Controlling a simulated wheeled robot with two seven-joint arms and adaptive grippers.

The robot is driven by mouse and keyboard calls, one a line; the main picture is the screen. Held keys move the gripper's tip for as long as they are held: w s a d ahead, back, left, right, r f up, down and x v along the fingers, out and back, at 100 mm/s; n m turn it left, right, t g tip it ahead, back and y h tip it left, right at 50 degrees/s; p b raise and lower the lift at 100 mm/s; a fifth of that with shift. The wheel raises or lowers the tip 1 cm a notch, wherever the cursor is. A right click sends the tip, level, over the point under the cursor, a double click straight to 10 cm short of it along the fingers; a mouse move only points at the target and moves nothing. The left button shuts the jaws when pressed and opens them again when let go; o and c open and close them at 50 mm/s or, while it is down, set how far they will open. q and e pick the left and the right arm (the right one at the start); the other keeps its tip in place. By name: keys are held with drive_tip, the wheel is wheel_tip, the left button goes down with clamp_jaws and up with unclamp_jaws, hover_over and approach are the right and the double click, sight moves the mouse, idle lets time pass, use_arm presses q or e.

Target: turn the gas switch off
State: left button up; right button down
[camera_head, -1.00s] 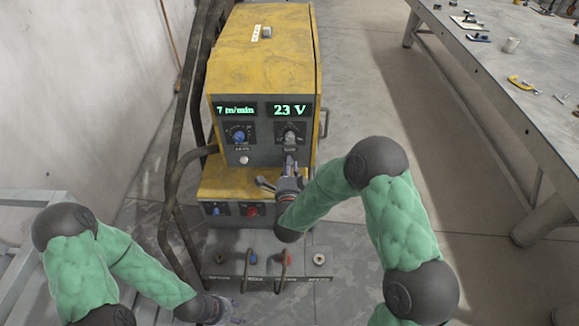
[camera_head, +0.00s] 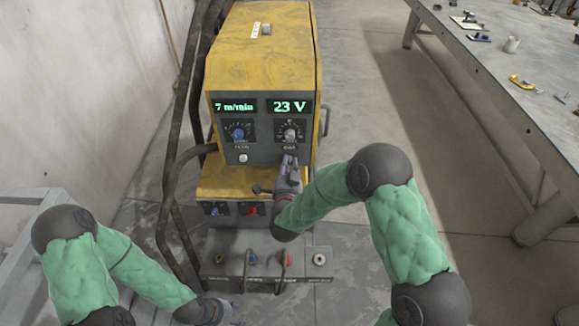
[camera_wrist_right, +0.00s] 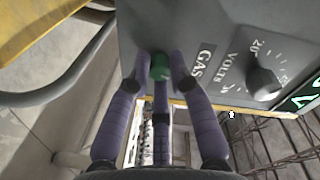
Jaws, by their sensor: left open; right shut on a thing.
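The gas switch (camera_wrist_right: 160,66) is a small green knob beside the "GAS" label on the grey front panel of the yellow welding machine (camera_head: 262,50). My right gripper (camera_wrist_right: 158,75) has its purple fingers closed around the switch in the right wrist view. In the head view, my right gripper (camera_head: 289,165) is at the panel below the right dial and mostly hides the switch. Whether the switch is on or off cannot be told. My left gripper (camera_head: 225,312) is open at the bottom edge, low and away from the machine, and partly cut off.
The volts dial (camera_wrist_right: 262,80) is close to my right fingers. The displays read 7 m/min and 23 V. A blue dial (camera_head: 238,131) and a white button (camera_head: 243,158) are on the panel's left. A workbench (camera_head: 500,70) stands at right, with clear floor between.

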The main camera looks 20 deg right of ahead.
drive_tip(key=n, duration=0.5)
drive_tip(key=shift+a+f, duration=0.1)
drive_tip(key=n, duration=0.6)
drive_tip(key=shift+f+h, duration=0.15)
drive_tip(key=shift+h, duration=0.15)
drive_tip(key=shift+s+n, duration=0.1)
drive_tip(key=shift+n, duration=0.2)
drive_tip(key=c, duration=1.1)
unclamp_jaws()
drive_tip(key=v, duration=1.2)
drive_tip(key=shift+f, duration=0.15)
